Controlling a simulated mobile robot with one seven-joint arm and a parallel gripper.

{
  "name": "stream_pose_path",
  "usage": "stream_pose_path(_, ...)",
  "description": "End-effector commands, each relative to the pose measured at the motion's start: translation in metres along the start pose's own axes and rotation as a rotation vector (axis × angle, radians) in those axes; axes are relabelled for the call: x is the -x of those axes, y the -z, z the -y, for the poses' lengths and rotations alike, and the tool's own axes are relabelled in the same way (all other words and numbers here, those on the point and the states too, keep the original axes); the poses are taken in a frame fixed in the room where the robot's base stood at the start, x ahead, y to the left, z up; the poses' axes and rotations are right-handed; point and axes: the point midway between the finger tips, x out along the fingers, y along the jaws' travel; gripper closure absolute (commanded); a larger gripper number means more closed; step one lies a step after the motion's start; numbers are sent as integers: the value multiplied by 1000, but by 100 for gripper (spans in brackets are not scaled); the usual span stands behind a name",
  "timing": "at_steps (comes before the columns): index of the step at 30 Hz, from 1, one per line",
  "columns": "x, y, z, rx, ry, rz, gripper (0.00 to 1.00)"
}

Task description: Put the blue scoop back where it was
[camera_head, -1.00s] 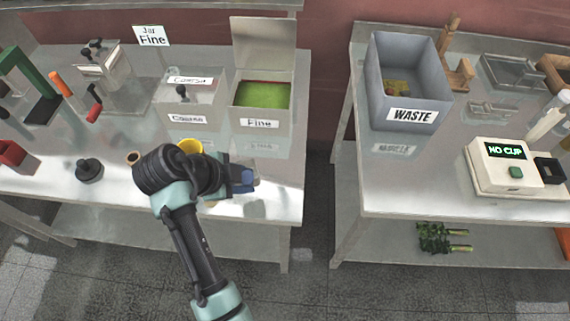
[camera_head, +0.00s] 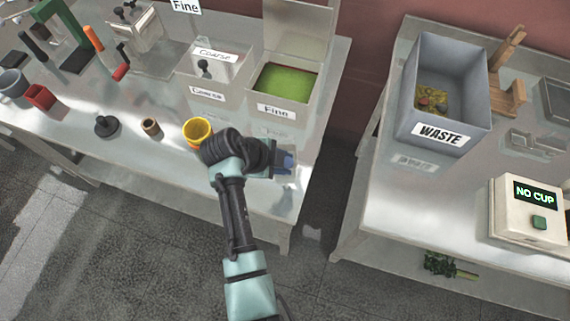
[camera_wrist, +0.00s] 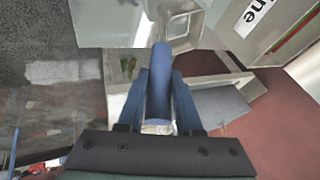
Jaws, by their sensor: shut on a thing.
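My gripper (camera_wrist: 160,80) is shut on the blue scoop (camera_wrist: 158,98), which stands between the two blue fingers in the wrist view. In the head view, my gripper (camera_head: 284,163) is over the right front part of the left table, right of the yellow cup (camera_head: 197,131). There the scoop and the blue fingers blend together, and my wrist hides part of them. The open Fine box (camera_head: 279,110), with green powder in it, stands behind my gripper. The scoop's bowl is hard to make out.
The Coarse box (camera_head: 207,93) stands left of the Fine box. A small brown cup (camera_head: 151,127) and a black knobbed piece (camera_head: 107,126) stand along the table's front. A gap parts this table from the one with the waste bin (camera_head: 440,140) and the NO CUP device (camera_head: 528,211).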

Motion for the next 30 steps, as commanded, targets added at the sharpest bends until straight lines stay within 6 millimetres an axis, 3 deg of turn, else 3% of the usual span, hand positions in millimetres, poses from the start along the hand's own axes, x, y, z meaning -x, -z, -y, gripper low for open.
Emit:
stream_pose_path(6,-21,-10,-10,1,0,-1,100)
stream_pose_path(15,-24,-11,-11,0,1,0,100)
stream_pose_path(16,-24,-11,-11,1,-1,0,62)
stream_pose_path(20,-24,-11,-11,1,-1,0,39)
stream_pose_path(30,-23,-11,-11,1,0,0,36)
